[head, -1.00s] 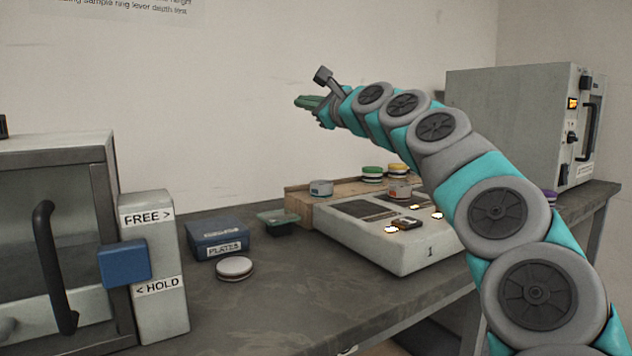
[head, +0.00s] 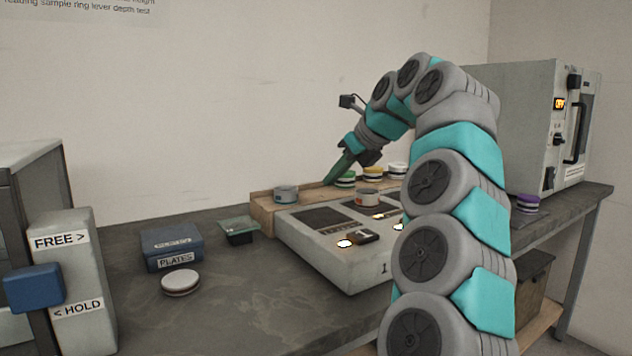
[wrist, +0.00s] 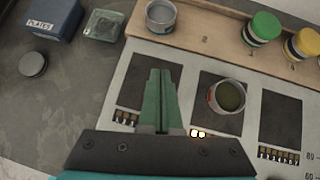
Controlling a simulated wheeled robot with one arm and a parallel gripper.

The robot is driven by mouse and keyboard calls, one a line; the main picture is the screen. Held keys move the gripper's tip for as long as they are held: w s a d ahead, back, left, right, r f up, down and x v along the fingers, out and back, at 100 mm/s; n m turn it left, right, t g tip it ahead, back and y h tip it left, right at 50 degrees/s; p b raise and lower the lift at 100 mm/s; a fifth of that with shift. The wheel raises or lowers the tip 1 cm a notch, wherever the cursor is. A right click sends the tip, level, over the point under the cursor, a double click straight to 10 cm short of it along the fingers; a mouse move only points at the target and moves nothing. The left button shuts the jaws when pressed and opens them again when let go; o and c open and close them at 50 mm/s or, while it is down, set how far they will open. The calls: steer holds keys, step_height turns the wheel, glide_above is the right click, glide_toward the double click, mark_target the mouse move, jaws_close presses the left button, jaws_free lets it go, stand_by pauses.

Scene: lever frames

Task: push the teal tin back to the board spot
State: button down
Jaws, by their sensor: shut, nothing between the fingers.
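The wooden board (wrist: 190,38) runs behind the device. Its spot marked 2 (wrist: 205,40) is bare, behind this tin. Another grey tin (wrist: 161,16) stands on the board to the left, also in the head view (head: 286,195). My gripper (wrist: 160,72) is shut and empty, left of the panel tin and apart from it in the wrist view.
Green-lidded (wrist: 264,27) and yellow-lidded (wrist: 305,42) tins stand on the board to the right, with a white-topped tin (head: 397,170) beyond. A blue PLATES box (head: 171,248), a glass-topped dish (head: 238,230) and a white-topped disc (head: 180,282) lie left of the device.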

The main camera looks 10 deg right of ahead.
mark_target(294, 202)
steer(key=x, duration=0.9)
steer(key=shift+w+a+f, duration=0.1)
steer(key=shift+a, duration=0.05)
steer(key=shift+w, duration=0.3)
steer(key=shift+w+a+p, duration=0.4)
steer(key=shift+w, duration=0.3)
steer(key=shift+w+a+p, duration=0.4)
steer(key=shift+w+a, duration=0.05)
steer(key=shift+w, duration=0.25)
